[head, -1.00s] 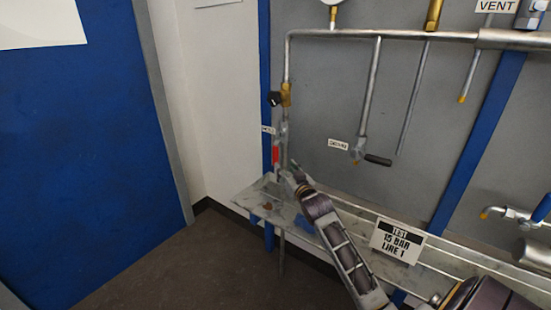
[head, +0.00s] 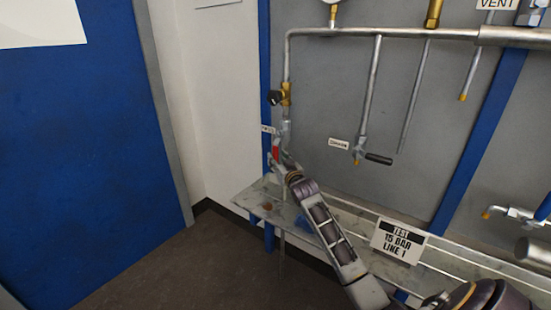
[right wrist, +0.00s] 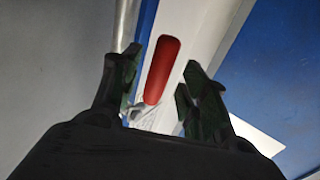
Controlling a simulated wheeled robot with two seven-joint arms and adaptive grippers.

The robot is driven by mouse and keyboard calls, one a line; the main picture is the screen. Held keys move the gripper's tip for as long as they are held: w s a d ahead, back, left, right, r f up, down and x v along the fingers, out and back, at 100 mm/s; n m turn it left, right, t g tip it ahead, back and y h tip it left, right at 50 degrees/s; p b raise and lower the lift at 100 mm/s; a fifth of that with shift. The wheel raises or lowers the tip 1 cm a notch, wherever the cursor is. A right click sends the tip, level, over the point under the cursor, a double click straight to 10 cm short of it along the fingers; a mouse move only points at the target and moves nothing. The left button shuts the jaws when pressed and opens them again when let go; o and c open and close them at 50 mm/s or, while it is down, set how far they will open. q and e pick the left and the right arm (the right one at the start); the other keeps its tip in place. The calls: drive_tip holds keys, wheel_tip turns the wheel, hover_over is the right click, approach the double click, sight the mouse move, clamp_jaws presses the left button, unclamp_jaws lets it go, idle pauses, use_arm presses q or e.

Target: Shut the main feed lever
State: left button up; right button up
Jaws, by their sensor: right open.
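The main feed lever has a red handle (head: 275,153), beside the vertical pipe at the left end of the pipework, under a small white label. My right gripper (head: 281,160) is right at the red handle and partly covers it in the head view. In the right wrist view the red handle (right wrist: 162,70) lies between the two dark fingers of my open gripper (right wrist: 160,87), with gaps on both sides. I cannot tell how deep the handle is between them. The handle's lower end meets a grey metal part. My left gripper is not in view.
A brass valve with a black knob (head: 277,97) sits above the lever. A second lever with a black grip (head: 378,159) hangs to the right beside a label. A metal shelf (head: 252,203) with a "TEST 15 BAR LINE 1" sign (head: 398,241) runs below. Open floor lies left.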

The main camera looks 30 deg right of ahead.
drive_tip(key=shift+w+d, duration=0.25)
drive_tip(key=shift+w, duration=1.2)
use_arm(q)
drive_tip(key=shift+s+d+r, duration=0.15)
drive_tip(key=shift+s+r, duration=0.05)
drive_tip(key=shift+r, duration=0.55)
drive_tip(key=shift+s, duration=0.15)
use_arm(e)
drive_tip(key=c, duration=0.9)
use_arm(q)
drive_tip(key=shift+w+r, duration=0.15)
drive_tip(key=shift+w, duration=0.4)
use_arm(e)
clamp_jaws()
